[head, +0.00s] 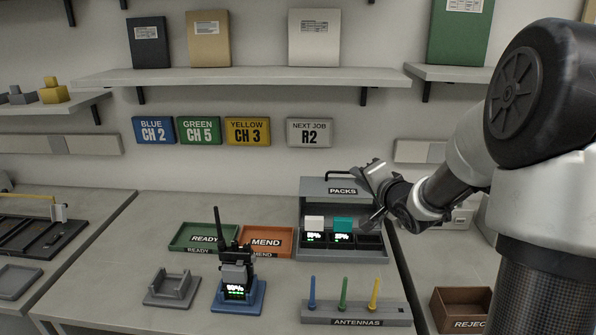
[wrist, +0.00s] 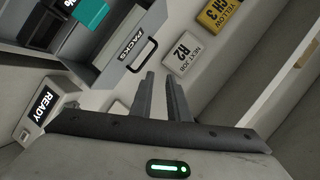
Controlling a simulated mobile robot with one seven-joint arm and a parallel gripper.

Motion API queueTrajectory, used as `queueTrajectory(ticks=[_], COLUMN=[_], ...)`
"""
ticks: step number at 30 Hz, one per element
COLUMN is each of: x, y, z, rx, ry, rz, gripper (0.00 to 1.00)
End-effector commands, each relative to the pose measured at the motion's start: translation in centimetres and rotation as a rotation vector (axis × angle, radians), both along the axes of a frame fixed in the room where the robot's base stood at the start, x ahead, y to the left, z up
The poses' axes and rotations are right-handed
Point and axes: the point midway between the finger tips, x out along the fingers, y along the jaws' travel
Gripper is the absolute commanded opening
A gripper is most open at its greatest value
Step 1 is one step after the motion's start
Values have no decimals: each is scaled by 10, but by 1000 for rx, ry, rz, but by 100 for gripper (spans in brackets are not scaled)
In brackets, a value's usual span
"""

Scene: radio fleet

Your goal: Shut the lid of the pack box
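The pack box (head: 302,240) is a grey box at the back of the table in the head view. Its lid (head: 316,189), marked PACKS, stands raised at the back, with a dark handle (head: 345,173) on its top edge. White and teal packs stand inside at the left and middle. My gripper (head: 366,193) is beside the lid's right end. In the wrist view the lid (wrist: 108,62) and handle (wrist: 142,56) lie just left of my gripper (wrist: 160,77). Its two fingers are apart with nothing between them. I see no clear contact with the lid.
An antenna rack (head: 390,315) stands in front of the box. A radio in a blue stand (head: 225,299), an empty grey cradle (head: 170,290), a green READY tray (head: 186,236) and an orange MEND tray (head: 262,232) are to its left. A brown reject bin (head: 457,301) is at right.

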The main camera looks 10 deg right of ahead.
Motion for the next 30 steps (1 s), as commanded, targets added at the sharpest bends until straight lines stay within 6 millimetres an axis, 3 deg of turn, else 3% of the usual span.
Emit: queueTrajectory(ticks=[1,6,14,30], x=[3,4,16,127], y=[-18,-40,-41,-18], z=[-32,-60,-65,-75], rx=[127,444,539,536], ry=[-17,-84,-104,-102], rz=[-16,-12,1,-2], gripper=[15,15,15,15])
